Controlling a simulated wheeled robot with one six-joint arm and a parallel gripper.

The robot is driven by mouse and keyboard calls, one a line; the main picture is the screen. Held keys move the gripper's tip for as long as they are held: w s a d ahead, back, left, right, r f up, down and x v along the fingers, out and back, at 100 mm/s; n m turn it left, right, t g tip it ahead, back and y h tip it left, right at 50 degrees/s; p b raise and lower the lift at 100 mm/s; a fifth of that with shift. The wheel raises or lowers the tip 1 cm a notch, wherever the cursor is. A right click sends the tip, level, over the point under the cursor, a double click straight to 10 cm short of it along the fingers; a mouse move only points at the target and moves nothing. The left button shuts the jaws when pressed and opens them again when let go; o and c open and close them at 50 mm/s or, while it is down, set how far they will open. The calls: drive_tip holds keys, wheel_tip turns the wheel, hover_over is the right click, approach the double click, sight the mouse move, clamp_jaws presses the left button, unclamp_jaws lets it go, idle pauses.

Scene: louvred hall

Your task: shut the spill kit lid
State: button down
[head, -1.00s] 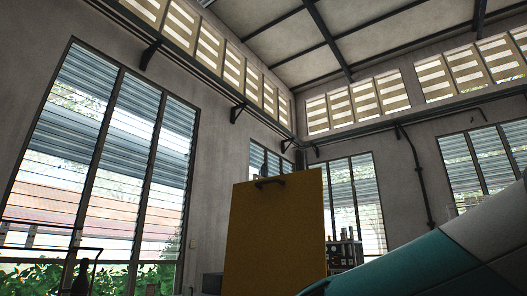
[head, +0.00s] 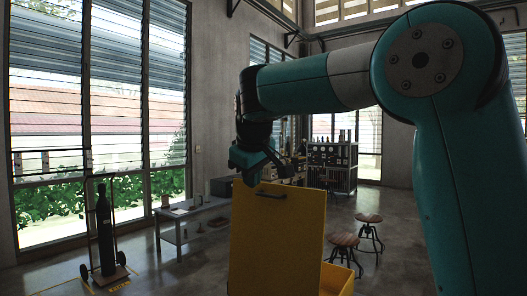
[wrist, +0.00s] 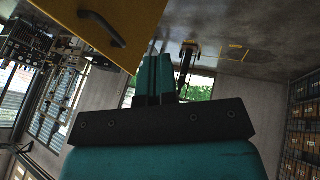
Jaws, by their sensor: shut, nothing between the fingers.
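The spill kit lid (head: 276,240) is a flat yellow panel standing raised, nearly upright, in the lower middle of the head view. A dark bar handle (head: 271,195) is near its top edge. Part of the yellow spill kit box (head: 338,280) shows at the lid's lower right; the rest is hidden. My gripper (head: 262,165) is just above the lid's top edge in the head view. In the wrist view my gripper (wrist: 154,62) is shut and empty, with the lid (wrist: 65,12) and its handle (wrist: 102,28) at upper left. I see no clear contact.
Two round stools (head: 344,240) stand right of the lid. A low grey bench (head: 185,215) and a gas cylinder on a trolley (head: 105,230) stand at left. A equipment rack (head: 333,165) is at the back. Floor between the bench and lid is clear.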

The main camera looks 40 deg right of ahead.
sight(264, 189)
wheel_tip(264, 189, up, 4)
drive_tip(key=d+r+p, duration=0.1)
drive_tip(key=p, duration=0.1)
drive_tip(key=shift+m, duration=0.3)
drive_tip(key=w+d+f+p, duration=0.1)
drive_tip(key=w+d+f, duration=0.1)
drive_tip(key=f, duration=0.1)
drive_tip(key=w+d+f+p, duration=0.1)
drive_tip(key=w+d+f, duration=0.1)
drive_tip(key=f, duration=0.1)
drive_tip(key=w+d+f+p, duration=0.1)
drive_tip(key=w+d+f, duration=0.1)
drive_tip(key=d+f, duration=0.1)
drive_tip(key=shift+w+f, duration=0.3)
drive_tip(key=shift+f, duration=0.15)
